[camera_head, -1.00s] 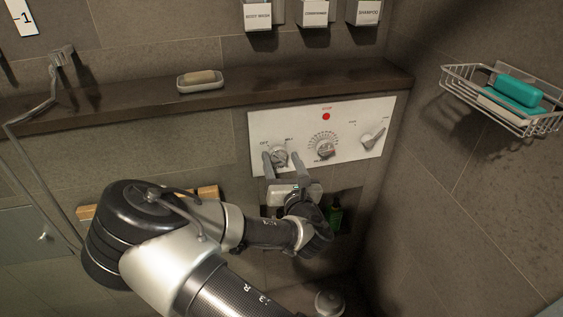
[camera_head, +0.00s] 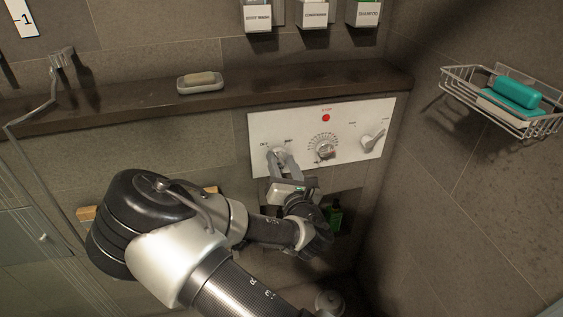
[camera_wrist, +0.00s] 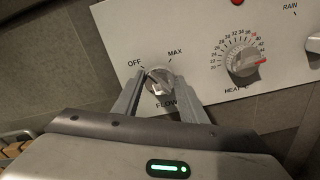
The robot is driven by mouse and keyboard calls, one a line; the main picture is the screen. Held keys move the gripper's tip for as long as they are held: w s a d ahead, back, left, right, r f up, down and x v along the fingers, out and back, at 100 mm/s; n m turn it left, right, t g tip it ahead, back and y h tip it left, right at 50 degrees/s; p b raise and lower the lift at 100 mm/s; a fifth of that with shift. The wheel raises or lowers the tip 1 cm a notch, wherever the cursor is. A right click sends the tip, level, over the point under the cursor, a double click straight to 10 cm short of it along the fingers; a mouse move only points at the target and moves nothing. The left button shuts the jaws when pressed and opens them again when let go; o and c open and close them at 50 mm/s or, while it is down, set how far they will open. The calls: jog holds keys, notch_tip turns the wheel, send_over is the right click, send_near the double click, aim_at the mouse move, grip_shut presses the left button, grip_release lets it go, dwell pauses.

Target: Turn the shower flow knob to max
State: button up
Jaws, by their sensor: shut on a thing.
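The flow knob (camera_wrist: 158,82) is a round metal knob on the left of a white control panel (camera_head: 352,125). The marks OFF and MAX stand above it and FLOW below it. In the wrist view its pointer is toward OFF, at the upper left. My gripper (camera_wrist: 154,80) is shut on the knob, with one finger on each side. In the head view my gripper (camera_head: 281,157) reaches the panel from below and its fingers cover much of the knob.
A heat dial (camera_wrist: 241,58) sits to the right of the flow knob, and a selector lever (camera_head: 373,139) is farther right. A dark ledge (camera_head: 130,106) with a soap dish (camera_head: 200,87) runs above the panel. A wire basket (camera_head: 502,108) hangs on the right wall.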

jog(key=m, duration=0.4)
jog(key=shift+d+f+m, duration=0.1)
jog(key=shift+m, duration=0.3)
jog(key=m, duration=0.3)
jog(key=shift+m+b, duration=0.3)
jog(key=shift+b, duration=0.05)
jog(key=m+b, duration=0.1)
jog(key=m, duration=0.2)
jog(key=shift+f+m, duration=0.15)
jog(key=shift+m, duration=0.15)
jog(key=shift+m+b, duration=0.95)
jog(key=shift+m, duration=0.85)
jog(key=o, duration=1.1)
jog(key=shift+c, duration=0.2)
